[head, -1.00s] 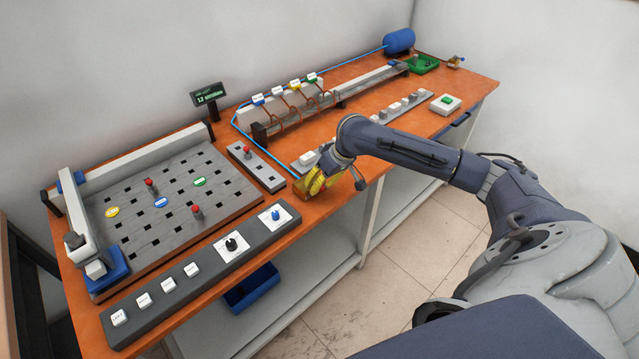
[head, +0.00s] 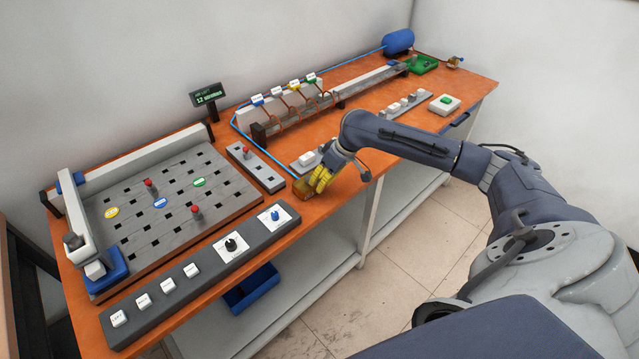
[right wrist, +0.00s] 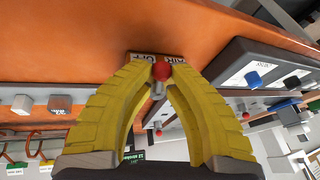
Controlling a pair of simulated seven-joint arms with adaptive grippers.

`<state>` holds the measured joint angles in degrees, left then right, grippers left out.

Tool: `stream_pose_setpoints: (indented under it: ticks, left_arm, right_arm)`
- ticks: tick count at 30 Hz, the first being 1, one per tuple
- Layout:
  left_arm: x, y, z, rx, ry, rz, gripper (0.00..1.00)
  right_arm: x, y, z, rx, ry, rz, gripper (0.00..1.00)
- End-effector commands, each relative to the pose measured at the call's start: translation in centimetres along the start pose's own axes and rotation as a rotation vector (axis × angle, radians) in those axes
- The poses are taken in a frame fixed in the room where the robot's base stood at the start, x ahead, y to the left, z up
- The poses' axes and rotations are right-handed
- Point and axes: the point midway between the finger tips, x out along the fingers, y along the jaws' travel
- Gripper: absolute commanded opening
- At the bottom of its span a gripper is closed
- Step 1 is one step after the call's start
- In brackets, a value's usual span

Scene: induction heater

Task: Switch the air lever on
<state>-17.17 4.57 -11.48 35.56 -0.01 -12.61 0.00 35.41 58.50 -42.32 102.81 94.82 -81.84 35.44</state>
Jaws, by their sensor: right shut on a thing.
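The air lever (right wrist: 161,73) shows in the right wrist view as a red knob on a short pale stem, in front of a block with an "AIR OFF" label (right wrist: 138,57). My right gripper (right wrist: 161,70) has its yellow fingers closed together around the knob, with the tips on either side of it. In the head view my right gripper (head: 311,187) is low at the front edge of the orange bench and hides the lever. My left gripper is in neither current view.
A control strip with knobs and white buttons (head: 205,268) lies to the left along the bench's front edge. A slotted grey board (head: 165,195) with red-topped pegs stands behind it. White switch blocks (head: 306,159) sit just behind my right gripper.

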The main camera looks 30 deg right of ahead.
Motion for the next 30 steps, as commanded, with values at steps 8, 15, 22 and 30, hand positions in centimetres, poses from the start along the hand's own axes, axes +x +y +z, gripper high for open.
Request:
stream_pose_setpoints:
  ticks: [8,15,22,30]
  left_arm:
    - [0.0,0.0,0.0,0.0,0.0,0.0,0.44]
    - [0.0,0.0,0.1,0.0,-0.001,0.0,0.44]
    - [0.0,0.0,0.1,0.0,-0.001,0.0,0.44]
    - [0.0,0.0,0.1,0.0,-0.001,0.0,0.44]
  right_arm:
    - [-0.2,1.3,-0.5,-0.231,-0.049,-0.093,0.0]
    - [-0.2,2.1,-1.0,-0.439,-0.092,-0.181,0.0]
    - [0.0,2.8,-1.6,-0.639,-0.135,-0.264,0.0]
    - [0.2,3.4,-2.5,-0.869,-0.183,-0.36,0.0]
